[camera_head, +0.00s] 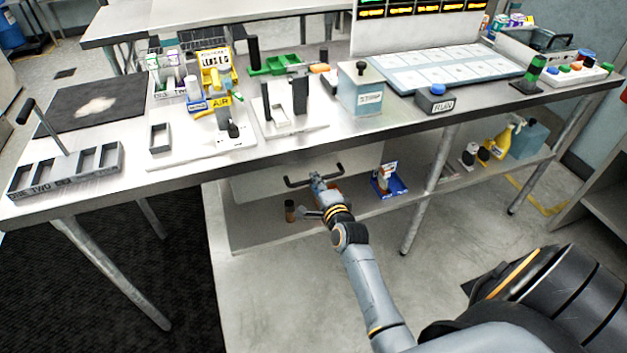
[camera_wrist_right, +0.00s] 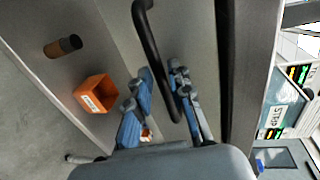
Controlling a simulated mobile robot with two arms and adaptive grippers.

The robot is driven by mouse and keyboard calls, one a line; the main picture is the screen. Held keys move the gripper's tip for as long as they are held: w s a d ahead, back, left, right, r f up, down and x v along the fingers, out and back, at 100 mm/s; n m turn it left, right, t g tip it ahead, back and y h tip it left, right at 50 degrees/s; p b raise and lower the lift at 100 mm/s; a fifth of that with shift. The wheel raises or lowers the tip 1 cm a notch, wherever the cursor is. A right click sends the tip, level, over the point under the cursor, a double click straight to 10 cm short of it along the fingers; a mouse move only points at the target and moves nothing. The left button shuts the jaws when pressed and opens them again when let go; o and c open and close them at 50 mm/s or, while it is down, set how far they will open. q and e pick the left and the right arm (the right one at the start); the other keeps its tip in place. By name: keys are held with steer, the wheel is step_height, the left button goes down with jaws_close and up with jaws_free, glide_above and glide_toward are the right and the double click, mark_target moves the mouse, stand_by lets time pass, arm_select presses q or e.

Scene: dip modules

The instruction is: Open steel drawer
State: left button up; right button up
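The steel drawer (camera_head: 262,184) hangs under the bench top, and its pale front shows in the head view. Its dark bar handle (camera_head: 299,182) runs across the front. My right gripper (camera_head: 316,178) is at the middle of this handle. In the right wrist view, the drawer front (camera_wrist_right: 200,35) is close and the black handle (camera_wrist_right: 151,40) passes between the two blue-grey fingers of my right gripper (camera_wrist_right: 162,68). The fingers stand apart, one on each side of the bar, with a visible gap. My left gripper is not in view.
A lower shelf (camera_head: 262,236) lies under the drawer, with a brown cylinder (camera_head: 290,211), an orange bin (camera_wrist_right: 96,93) and a blue bin (camera_head: 388,184) on it. The bench top (camera_head: 300,145) overhangs above my right arm. A bench leg (camera_head: 422,205) stands to the right.

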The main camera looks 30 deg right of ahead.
steer(key=shift+x, duration=1.05)
jaws_close()
steer(key=shift+f, duration=0.1)
